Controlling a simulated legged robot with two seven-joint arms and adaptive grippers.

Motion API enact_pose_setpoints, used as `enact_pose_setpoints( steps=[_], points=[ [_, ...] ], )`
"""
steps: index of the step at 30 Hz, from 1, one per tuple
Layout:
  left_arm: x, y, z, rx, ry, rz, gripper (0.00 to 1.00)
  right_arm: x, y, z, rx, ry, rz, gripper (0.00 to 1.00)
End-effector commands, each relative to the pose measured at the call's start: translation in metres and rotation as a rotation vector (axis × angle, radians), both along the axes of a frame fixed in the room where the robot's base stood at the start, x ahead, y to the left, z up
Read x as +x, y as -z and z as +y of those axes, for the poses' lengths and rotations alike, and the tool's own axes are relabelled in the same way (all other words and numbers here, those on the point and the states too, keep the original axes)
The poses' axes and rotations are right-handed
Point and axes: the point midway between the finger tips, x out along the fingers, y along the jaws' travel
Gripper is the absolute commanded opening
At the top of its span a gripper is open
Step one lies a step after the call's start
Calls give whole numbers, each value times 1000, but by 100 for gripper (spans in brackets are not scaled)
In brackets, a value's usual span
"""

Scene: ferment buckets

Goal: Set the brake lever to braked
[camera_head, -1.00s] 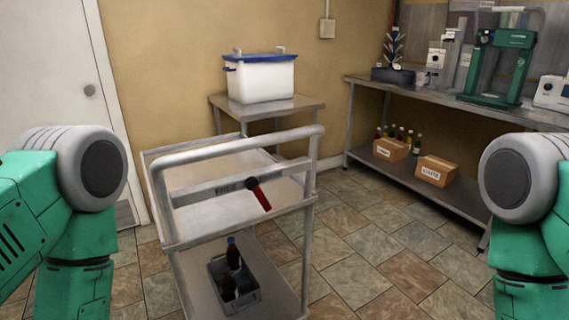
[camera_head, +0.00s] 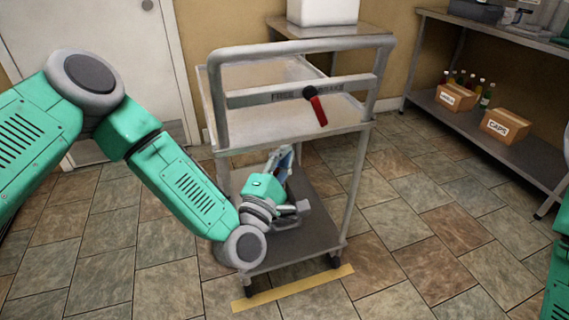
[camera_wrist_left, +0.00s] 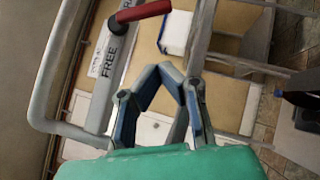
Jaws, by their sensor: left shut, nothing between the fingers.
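The brake lever (camera_head: 317,110) has a red handle on a black pivot, mounted on the cart's label bar (camera_head: 260,97). It hangs down, leaning slightly right, with FREE printed left of the pivot and a partly covered word on the right. The lever (camera_wrist_left: 143,11) also shows at the top of the left wrist view, beside FREE. My left gripper (camera_head: 285,157) is shut and empty, below the bar and lower than the lever, apart from it. Its fingers (camera_wrist_left: 164,75) come together in the left wrist view. My right gripper is out of view.
The metal cart (camera_head: 362,185) stands on a tiled floor by a yellow strip (camera_head: 293,288). My left arm hides part of its lower shelf. A white bin (camera_head: 322,12) sits on a table behind. A shelf with boxes (camera_head: 507,125) is at right. Floor right of the cart is clear.

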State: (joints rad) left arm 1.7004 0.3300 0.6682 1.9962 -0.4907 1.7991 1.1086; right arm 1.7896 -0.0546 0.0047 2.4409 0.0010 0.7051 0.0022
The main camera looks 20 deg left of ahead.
Motion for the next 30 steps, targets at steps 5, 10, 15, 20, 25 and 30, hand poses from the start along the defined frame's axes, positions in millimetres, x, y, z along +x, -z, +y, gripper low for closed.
enact_pose_setpoints(
  steps=[5, 10, 15, 20, 25, 30],
  points=[
    [38, -11, -5, 2, -2, -4, 0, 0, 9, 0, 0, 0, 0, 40],
    [61, -21, -21, 2, 3, -2, 0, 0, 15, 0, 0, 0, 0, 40],
    [70, -28, -34, 4, 1, 1, 0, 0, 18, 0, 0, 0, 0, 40],
    [73, -32, -39, 3, 0, 1, 0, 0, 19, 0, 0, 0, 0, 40],
    [73, -32, -39, 4, 0, 2, 0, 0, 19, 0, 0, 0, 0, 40],
    [73, -31, -39, 0, 0, 0, 0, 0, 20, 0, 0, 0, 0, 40]
  ],
)
